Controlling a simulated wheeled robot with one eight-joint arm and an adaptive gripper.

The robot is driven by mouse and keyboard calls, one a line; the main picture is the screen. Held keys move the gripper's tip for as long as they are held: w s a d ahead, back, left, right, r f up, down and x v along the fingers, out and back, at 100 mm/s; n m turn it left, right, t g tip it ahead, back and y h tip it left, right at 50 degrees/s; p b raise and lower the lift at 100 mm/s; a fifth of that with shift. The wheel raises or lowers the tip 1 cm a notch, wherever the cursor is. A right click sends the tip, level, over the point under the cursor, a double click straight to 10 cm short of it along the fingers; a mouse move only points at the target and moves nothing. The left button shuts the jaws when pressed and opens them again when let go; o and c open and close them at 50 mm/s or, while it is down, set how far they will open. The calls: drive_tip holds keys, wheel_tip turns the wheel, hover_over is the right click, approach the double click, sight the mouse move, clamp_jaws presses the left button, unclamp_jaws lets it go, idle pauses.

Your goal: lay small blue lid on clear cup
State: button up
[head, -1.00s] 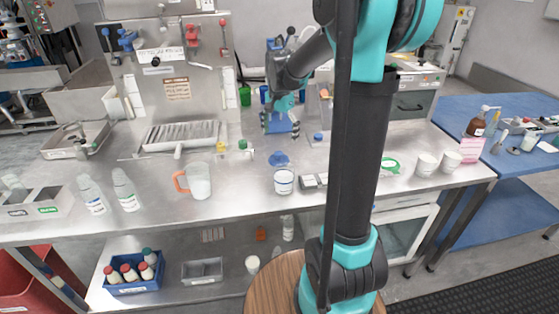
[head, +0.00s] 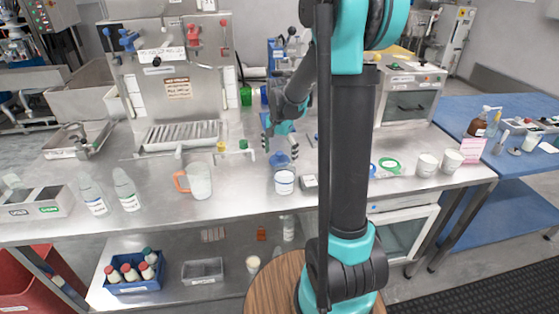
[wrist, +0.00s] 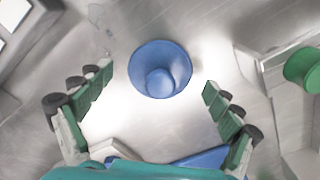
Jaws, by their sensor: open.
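A blue lid (head: 280,159) lies on the steel worktop, just behind a pale cup with a blue label (head: 284,182). In the wrist view, a round blue lid with a smaller raised knob (wrist: 160,70) shows between the fingers and apart from both of them. My gripper (head: 280,144) is open and empty, pointing down above the blue lid; its green-padded fingers also show in the wrist view (wrist: 158,88). I cannot make out the cup in the wrist view.
A jug with an orange handle (head: 199,181) stands left of the cup. A small grey device (head: 309,181) lies close on its right. A green ring (head: 390,165) and two white cups (head: 426,165) are farther right. The worktop front (head: 235,205) is clear.

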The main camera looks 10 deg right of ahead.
drive_tip(key=c, duration=1.1)
drive_tip(key=shift+s, duration=0.1)
